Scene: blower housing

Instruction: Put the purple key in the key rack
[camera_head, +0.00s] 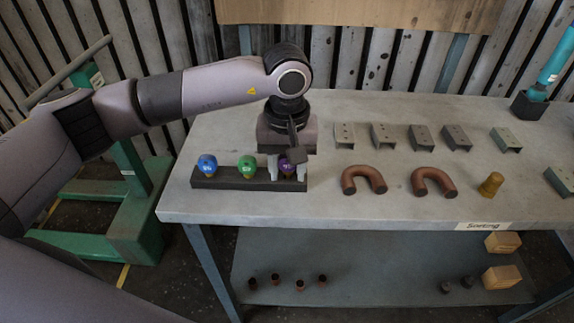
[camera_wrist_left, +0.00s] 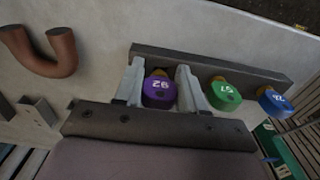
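The purple key (camera_head: 287,164) is upright at the right end of the dark key rack (camera_head: 228,184), in line with the green key (camera_head: 247,167) and blue key (camera_head: 207,164). It also shows in the left wrist view (camera_wrist_left: 159,92), marked 92. My left gripper (camera_head: 287,174) points down over the rack. Its pale fingers (camera_wrist_left: 163,83) stand on both sides of the purple key's head, close against it. The key's lower end is hidden, so I cannot tell how deep it sits in the rack. My right gripper is in neither view.
Two brown U-shaped pipes (camera_head: 364,180) (camera_head: 433,182) lie right of the rack. Several grey brackets (camera_head: 345,136) stand behind them. A yellow knob-like part (camera_head: 491,184) is farther right.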

